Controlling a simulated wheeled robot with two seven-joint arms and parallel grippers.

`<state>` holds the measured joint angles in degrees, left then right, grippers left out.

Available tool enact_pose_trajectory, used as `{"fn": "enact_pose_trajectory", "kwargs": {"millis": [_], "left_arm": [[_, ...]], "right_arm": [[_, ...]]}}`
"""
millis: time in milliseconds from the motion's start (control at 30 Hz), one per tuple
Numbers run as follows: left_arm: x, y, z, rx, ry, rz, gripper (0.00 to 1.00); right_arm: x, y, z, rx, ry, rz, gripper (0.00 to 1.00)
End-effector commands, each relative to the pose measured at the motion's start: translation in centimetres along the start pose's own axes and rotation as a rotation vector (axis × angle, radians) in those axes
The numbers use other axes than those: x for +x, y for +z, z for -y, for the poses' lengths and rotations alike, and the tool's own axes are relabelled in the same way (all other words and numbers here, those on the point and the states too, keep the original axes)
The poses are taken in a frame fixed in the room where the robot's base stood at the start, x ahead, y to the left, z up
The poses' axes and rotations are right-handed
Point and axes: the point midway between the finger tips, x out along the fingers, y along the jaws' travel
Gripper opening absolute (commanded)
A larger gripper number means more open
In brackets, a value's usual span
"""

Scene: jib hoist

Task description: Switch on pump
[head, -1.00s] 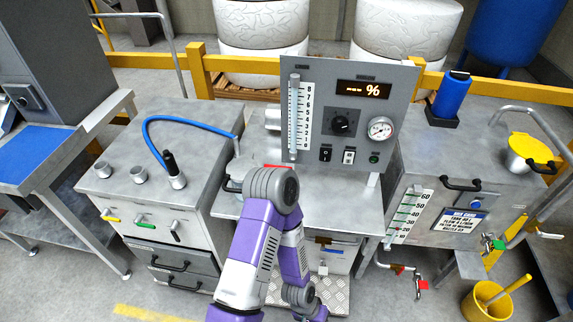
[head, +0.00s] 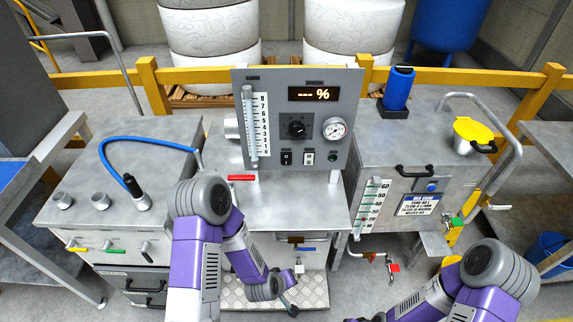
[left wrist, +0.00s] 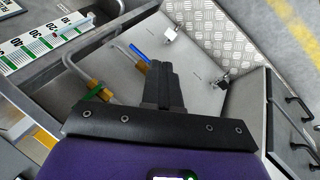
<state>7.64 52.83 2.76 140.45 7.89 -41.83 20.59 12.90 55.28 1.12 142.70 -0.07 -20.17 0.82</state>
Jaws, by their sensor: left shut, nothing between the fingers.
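The grey control panel (head: 350,95) stands upright on the middle steel bench. It carries a lit display (head: 314,94) reading "--- %", a black knob (head: 297,128) and a round gauge (head: 334,130). Along its lower edge sit a black rocker switch (head: 286,158), a white-plated switch (head: 308,158) and a green button or lamp (head: 332,156). My left gripper (head: 291,308) is low in front of the bench, well below the panel. In the left wrist view its fingers (left wrist: 164,82) are together and empty. My right arm enters at lower right; its gripper is out of frame.
A red bar (head: 241,178) lies on the bench beside the panel. A blue hose (head: 140,139) crosses the left cabinet. The right tank (head: 372,150) has a scale, valves and a yellow lid (head: 473,131). Padlocks (left wrist: 219,80) and pipes are near the left gripper.

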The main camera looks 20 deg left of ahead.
Motion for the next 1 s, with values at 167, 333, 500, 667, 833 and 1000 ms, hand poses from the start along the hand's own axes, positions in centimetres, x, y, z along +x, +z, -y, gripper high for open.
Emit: {"fn": "enact_pose_trajectory", "kwargs": {"millis": [167, 333, 500, 667, 833, 1000], "left_arm": [[-6.0, -9.6, -8.5, -0.360, 0.225, -0.397, 0.00], [-10.6, -14.8, -12.7, -0.625, 0.479, -0.645, 0.00], [-14.2, -17.2, -14.8, -0.778, 0.675, -0.774, 0.00], [-15.4, -17.8, -15.3, -0.823, 0.736, -0.808, 0.00], [-15.4, -17.8, -15.3, -0.823, 0.736, -0.808, 0.00], [-15.3, -18.0, -15.4, -0.822, 0.735, -0.808, 0.00]], "right_arm": [[-3.8, 0.1, 1.4, -0.001, 0.000, -0.001, 0.62], [-3.9, 0.1, 1.5, -0.001, 0.000, -0.001, 0.62], [-3.8, 0.2, 1.4, 0.000, 0.000, 0.000, 0.62], [-3.8, 0.2, 1.4, 0.000, 0.000, 0.000, 0.62], [-3.8, 0.2, 1.4, 0.000, 0.000, 0.000, 0.62], [-3.8, 0.2, 1.4, 0.000, 0.000, 0.000, 0.62]]}}
